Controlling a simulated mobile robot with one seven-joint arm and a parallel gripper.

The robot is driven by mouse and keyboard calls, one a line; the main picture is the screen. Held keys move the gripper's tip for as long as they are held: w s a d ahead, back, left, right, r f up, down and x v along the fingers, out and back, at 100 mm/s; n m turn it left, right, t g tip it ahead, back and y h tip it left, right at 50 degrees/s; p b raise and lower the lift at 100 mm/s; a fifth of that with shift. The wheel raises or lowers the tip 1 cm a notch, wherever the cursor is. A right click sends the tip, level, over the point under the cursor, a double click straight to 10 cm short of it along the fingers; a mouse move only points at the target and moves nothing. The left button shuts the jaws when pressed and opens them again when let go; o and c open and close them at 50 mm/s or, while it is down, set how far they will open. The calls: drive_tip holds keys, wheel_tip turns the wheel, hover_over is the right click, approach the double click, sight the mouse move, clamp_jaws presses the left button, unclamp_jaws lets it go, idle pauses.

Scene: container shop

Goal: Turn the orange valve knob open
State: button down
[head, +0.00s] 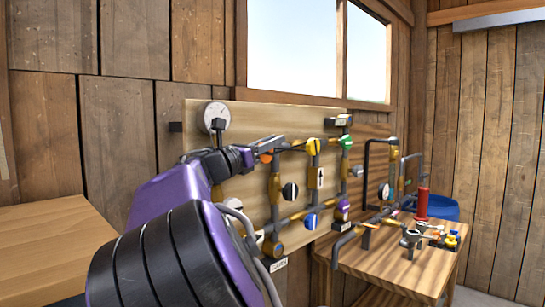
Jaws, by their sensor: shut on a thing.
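The wooden valve board (252,114) stands upright against the wall in the head view and carries pipes and several coloured knobs. The orange valve knob (266,157) shows as a small orange patch on the left pipe run. My gripper (268,146) reaches in from the lower left and is shut on the orange knob, with the fingers at the knob's upper side. The fingers and wrist hide most of the knob, so its turn position cannot be read.
A yellow knob (313,146) and a green knob (346,142) sit right of my gripper. A gauge (216,115) is above my wrist. A wooden bench (385,270) with pipes, a red cylinder (422,204) and a blue drum (444,208) are at right.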

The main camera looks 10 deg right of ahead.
drive_tip(key=shift+s+a+r+t+h+b, duration=0.1)
drive_tip(key=shift+a+t+h+b, duration=0.1)
drive_tip(key=shift+t+h+b, duration=0.45)
drive_tip(key=shift+s+a+r+t+h+b, duration=0.2)
drive_tip(key=shift+h+b, duration=0.45)
drive_tip(key=shift+b, duration=0.5)
drive_tip(key=shift+w, duration=0.1)
drive_tip(key=c, duration=0.8)
unclamp_jaws()
drive_tip(key=shift+o, duration=0.2)
wheel_tip(320, 180, up, 10)
drive_tip(key=p, duration=0.3)
